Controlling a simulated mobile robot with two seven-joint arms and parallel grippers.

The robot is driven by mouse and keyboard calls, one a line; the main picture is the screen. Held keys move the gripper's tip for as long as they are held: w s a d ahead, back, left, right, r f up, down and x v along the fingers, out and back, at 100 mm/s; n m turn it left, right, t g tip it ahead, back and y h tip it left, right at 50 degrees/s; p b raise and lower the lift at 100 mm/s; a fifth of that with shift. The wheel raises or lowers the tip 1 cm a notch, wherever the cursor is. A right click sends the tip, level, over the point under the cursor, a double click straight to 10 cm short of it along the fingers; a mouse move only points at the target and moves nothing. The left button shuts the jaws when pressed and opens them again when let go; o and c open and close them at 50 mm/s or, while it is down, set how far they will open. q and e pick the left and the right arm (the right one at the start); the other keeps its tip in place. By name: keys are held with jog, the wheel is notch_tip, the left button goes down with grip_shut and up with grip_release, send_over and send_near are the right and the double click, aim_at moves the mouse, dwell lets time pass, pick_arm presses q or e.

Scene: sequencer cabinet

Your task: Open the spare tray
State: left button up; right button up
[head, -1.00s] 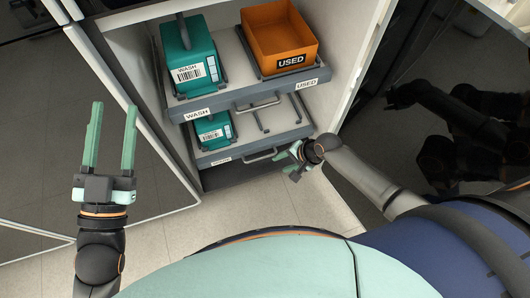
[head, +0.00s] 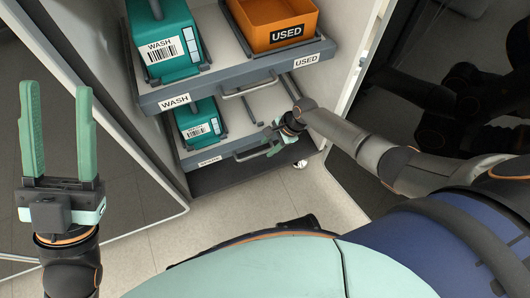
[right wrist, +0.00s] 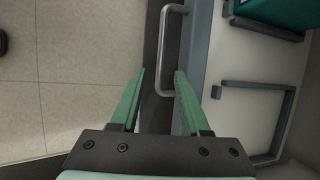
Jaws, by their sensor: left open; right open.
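The lower tray (head: 187,160), grey with a small label too small to read, is in the cabinet below the upper tray. Its bar handle (head: 243,157) is on its front. In the right wrist view the handle (right wrist: 166,50) runs lengthwise ahead of the fingers, its near end by the gap between the fingertips. My right gripper (head: 269,138) is open and empty, at the right part of that handle; whether it touches is unclear. My left gripper (head: 57,88) is open and empty, away from the cabinet at the left.
The upper tray (head: 205,93), labelled WASH and USED, holds a teal box (head: 163,45) and an orange bin (head: 270,20). Its handle (head: 250,89) overhangs the lower tray. A smaller teal box (head: 198,123) sits in the lower tray. Open floor (head: 240,205) lies in front.

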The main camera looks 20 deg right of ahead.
aim_at(262, 152)
pick_arm(q)
jog(key=shift+d+f+b, duration=0.15)
jog(key=shift+f+b, duration=0.65)
jog(key=shift+f, duration=0.55)
pick_arm(e)
jog(key=shift+x, duration=1.7)
jog(key=shift+c, duration=0.2)
grip_shut()
